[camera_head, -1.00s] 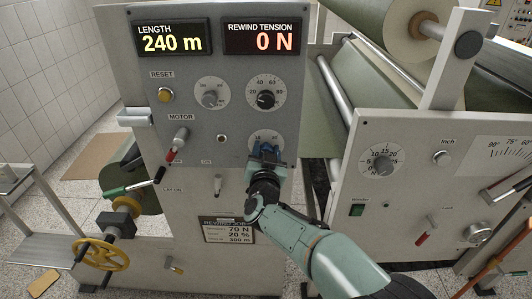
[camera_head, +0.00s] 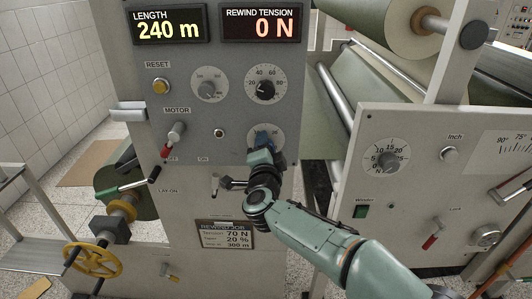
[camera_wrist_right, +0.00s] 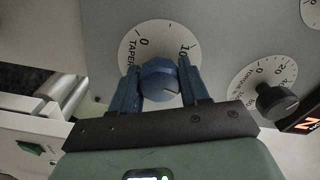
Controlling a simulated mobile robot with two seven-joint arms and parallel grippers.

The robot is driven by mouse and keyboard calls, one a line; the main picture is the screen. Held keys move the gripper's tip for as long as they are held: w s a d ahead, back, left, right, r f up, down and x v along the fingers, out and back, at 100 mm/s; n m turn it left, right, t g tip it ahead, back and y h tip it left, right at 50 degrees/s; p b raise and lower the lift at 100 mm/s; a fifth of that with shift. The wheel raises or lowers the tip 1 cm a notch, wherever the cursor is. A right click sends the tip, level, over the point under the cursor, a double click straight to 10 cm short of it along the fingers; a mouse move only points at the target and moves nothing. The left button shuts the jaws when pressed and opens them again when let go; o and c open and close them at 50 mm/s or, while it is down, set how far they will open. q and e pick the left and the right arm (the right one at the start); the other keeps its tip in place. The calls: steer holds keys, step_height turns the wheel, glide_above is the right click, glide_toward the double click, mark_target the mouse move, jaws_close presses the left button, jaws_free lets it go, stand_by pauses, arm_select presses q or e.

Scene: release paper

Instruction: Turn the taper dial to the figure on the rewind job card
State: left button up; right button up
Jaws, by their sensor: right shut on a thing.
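The taper dial (camera_head: 281,143) is a round pale scale low on the grey panel. Its blue knob (camera_wrist_right: 160,80) shows in the right wrist view, with the word TAPER and the figures 0 and 10 on the scale around it. My right gripper (camera_head: 262,139) is shut on the knob, one blue finger on each side in the right wrist view (camera_wrist_right: 160,84). A thin pale mark shows on the knob, but I cannot tell its reading. The rewind job card (camera_head: 226,236) below reads tension 70 N, taper 20 %, and a bottom line near 300 m. My left gripper is not in view.
The motor lever (camera_head: 175,135) and a small upright lever (camera_head: 215,184) stand left of my arm. The winder panel (camera_head: 420,190) is at the right.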

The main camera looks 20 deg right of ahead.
steer(key=m+b, duration=0.2)
steer(key=m, duration=0.1)
steer(key=shift+f+m, duration=0.15)
steer(key=shift+m, duration=0.25)
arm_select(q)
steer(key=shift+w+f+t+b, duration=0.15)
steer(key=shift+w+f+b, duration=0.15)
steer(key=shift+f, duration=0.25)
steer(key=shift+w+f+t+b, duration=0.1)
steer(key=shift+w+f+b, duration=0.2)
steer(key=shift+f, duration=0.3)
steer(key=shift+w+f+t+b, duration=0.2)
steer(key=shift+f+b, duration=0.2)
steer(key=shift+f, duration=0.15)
arm_select(e)
steer(key=shift+m, duration=1.6)
steer(key=o, duration=1)
steer(key=shift+o, duration=0.2)
arm_select(q)
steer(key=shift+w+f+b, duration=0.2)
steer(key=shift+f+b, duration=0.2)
steer(key=shift+b, duration=0.1)
arm_select(e)
steer(key=v, duration=1.3)
steer(key=shift+s, duration=0.25)
